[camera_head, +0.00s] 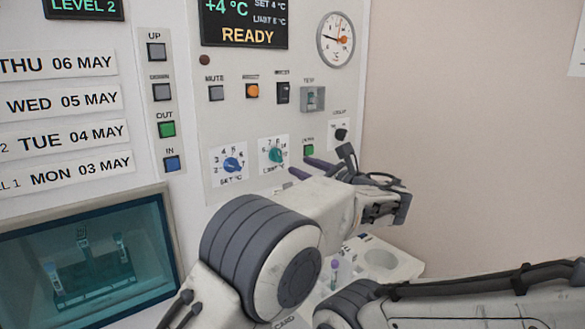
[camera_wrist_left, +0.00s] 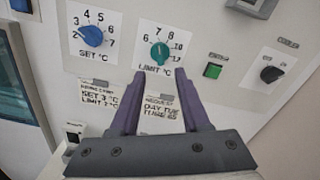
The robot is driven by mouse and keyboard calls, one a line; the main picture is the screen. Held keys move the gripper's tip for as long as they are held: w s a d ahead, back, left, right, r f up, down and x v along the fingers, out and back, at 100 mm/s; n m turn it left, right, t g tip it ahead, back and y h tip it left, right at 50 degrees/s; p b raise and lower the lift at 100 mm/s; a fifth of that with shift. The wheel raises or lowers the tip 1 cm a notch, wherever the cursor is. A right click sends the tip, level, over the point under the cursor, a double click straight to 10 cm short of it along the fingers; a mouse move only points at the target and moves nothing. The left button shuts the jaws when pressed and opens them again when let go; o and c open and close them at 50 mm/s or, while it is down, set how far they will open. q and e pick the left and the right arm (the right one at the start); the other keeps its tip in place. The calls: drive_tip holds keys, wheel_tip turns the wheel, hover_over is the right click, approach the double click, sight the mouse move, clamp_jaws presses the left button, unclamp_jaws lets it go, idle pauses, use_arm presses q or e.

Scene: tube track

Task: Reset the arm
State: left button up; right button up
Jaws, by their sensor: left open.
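My left gripper (camera_head: 308,168) is open and empty in front of the lower part of the control panel (camera_head: 222,130). In the left wrist view its two purple fingers (camera_wrist_left: 161,78) stand apart, with their tips just below the green LIMIT °C dial (camera_wrist_left: 159,53) in the picture. Whether they touch the panel I cannot tell. The blue SET °C dial (camera_wrist_left: 91,36) is to the left of the fingers. A green button (camera_wrist_left: 212,71) and a black knob (camera_wrist_left: 271,74) are to the right. My right arm crosses the lower right of the head view; its gripper is not in view.
A glass window (camera_head: 85,262) with tubes in a rack behind it is at lower left. A white tray (camera_head: 405,266) with a tube and a round recess is below my left arm.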

use_arm(q)
drive_tip(key=shift+v, duration=0.95)
drive_tip(key=s+a+f+n+g+h, duration=0.3)
drive_tip(key=s+a+f+n+g, duration=0.15)
drive_tip(key=s+f, duration=0.35)
drive_tip(key=s+a+f+n+g+h, duration=0.3)
drive_tip(key=s+a+f+g, duration=0.25)
drive_tip(key=s, duration=0.45)
drive_tip(key=s+f+n+g+h, duration=0.2)
drive_tip(key=s+f+n, duration=0.2)
drive_tip(key=s, duration=0.7)
drive_tip(key=s+a+f+n+g+h, duration=0.1)
drive_tip(key=s+f+n+g+h, duration=0.1)
drive_tip(key=s+n, duration=0.4)
drive_tip(key=s+f+h, duration=0.1)
drive_tip(key=s+f, duration=0.1)
drive_tip(key=s, duration=0.3)
drive_tip(key=shift+s+f+g+h, duration=0.2)
drive_tip(key=shift+f+g+h, duration=0.1)
drive_tip(key=shift+a, duration=0.1)
